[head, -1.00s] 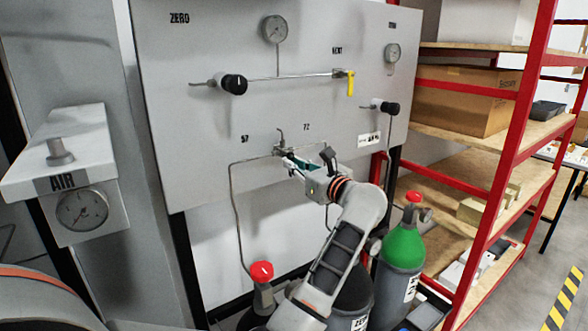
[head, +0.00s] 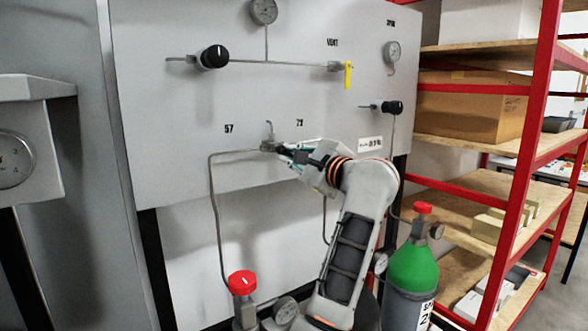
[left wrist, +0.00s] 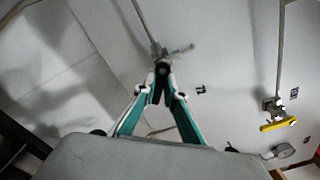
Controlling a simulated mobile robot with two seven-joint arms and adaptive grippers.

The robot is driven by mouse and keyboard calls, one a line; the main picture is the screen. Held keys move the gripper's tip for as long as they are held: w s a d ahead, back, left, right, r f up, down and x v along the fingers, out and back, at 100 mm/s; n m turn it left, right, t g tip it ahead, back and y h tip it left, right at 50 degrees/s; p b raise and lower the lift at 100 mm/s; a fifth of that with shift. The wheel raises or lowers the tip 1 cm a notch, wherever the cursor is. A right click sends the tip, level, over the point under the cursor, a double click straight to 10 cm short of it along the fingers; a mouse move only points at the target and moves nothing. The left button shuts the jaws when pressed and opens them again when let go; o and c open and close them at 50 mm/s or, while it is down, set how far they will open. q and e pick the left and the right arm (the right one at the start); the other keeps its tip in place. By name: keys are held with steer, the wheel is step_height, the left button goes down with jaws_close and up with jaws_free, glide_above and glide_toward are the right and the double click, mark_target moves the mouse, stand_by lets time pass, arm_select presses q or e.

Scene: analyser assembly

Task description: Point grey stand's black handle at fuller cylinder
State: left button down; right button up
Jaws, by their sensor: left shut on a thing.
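The grey panel (head: 185,115) carries a small metal valve (head: 268,146) between two short labels, "57" on the left and a less clear one on the right. My left gripper (head: 284,152) reaches this valve from the right. In the left wrist view its teal fingers (left wrist: 160,92) close on the black handle (left wrist: 162,70) below the metal fitting. The handle is mostly hidden by the fingers, so its exact direction is unclear. My right gripper is not in view.
Above the valve are a black knob (head: 213,57), a yellow lever (head: 348,75) and a dial gauge (head: 263,11). Another black knob (head: 392,107) is at right. A red-framed shelf (head: 520,150) stands at right. Thin pipes (head: 215,215) run down the panel.

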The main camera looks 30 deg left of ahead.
arm_select(q)
steer(key=n+b, duration=0.2)
steer(key=n, duration=0.1)
steer(key=shift+w+f+n+b, duration=0.2)
steer(key=shift+w+n+b, duration=0.1)
steer(key=shift+r+n+b, duration=0.25)
steer(key=shift+n+b, duration=0.25)
steer(key=shift+n, duration=0.3)
steer(key=shift+s+r+n+b, duration=0.1)
steer(key=shift+r+n+b, duration=0.4)
steer(key=shift+n, duration=0.6)
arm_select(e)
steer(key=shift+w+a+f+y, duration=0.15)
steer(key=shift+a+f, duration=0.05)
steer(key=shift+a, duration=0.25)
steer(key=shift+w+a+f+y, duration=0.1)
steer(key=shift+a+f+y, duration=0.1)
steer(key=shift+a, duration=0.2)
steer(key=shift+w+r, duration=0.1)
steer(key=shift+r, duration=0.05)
arm_select(q)
steer(key=c, duration=2.1)
jaws_free()
steer(key=shift+d, duration=0.15)
